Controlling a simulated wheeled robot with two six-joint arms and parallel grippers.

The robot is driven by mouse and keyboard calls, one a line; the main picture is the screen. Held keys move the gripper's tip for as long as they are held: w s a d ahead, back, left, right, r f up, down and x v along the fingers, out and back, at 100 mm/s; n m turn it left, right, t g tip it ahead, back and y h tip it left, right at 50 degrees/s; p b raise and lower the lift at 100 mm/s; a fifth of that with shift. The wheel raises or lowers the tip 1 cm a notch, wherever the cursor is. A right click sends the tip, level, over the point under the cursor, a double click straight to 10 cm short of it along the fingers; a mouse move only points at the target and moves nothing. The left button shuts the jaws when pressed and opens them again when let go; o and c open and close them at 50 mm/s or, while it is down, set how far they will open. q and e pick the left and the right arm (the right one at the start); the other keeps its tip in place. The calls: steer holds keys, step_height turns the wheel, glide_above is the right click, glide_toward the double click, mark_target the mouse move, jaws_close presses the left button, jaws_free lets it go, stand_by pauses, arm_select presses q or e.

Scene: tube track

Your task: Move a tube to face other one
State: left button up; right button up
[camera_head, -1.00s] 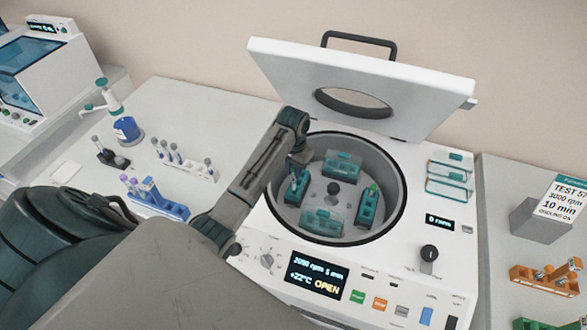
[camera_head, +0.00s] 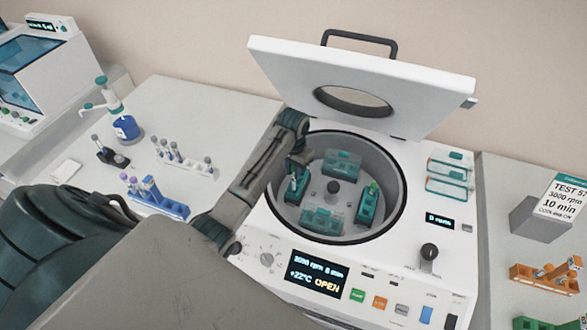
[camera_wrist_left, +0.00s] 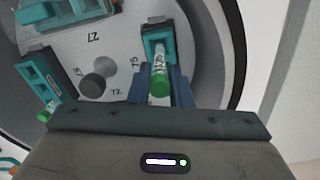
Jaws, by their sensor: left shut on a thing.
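My left gripper (camera_head: 297,168) is over the left-hand teal bucket (camera_head: 290,200) inside the open centrifuge (camera_head: 325,240). In the left wrist view its blue fingers (camera_wrist_left: 160,88) are shut around a green-capped tube (camera_wrist_left: 159,84). That tube is at the teal bucket (camera_wrist_left: 157,32); how deep it sits is unclear. Another green-capped tube (camera_head: 373,187) stands in the right-hand teal bucket (camera_head: 367,208), across the hub. It also shows in the left wrist view (camera_wrist_left: 45,115). My right gripper is not in view.
The raised lid (camera_head: 290,62) stands behind the bowl. Two more teal buckets sit at the back (camera_head: 342,165) and front (camera_head: 322,220) around the central hub (camera_head: 333,187). A blue tube rack (camera_head: 165,203) and a white rack (camera_head: 190,168) stand on the left bench.

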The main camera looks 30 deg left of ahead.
arm_select(q)
steer(key=shift+f, duration=0.3)
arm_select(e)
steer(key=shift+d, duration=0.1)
arm_select(q)
steer(key=shift+f, duration=0.1)
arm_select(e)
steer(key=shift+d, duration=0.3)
arm_select(q)
steer(key=shift+f, duration=0.2)
steer(key=shift+f, duration=1.3)
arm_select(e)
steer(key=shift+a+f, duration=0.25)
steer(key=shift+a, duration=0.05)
arm_select(q)
steer(key=shift+f, duration=0.15)
steer(key=o, duration=0.8)
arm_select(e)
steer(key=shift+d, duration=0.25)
arm_select(q)
steer(key=shift+b, duration=0.3)
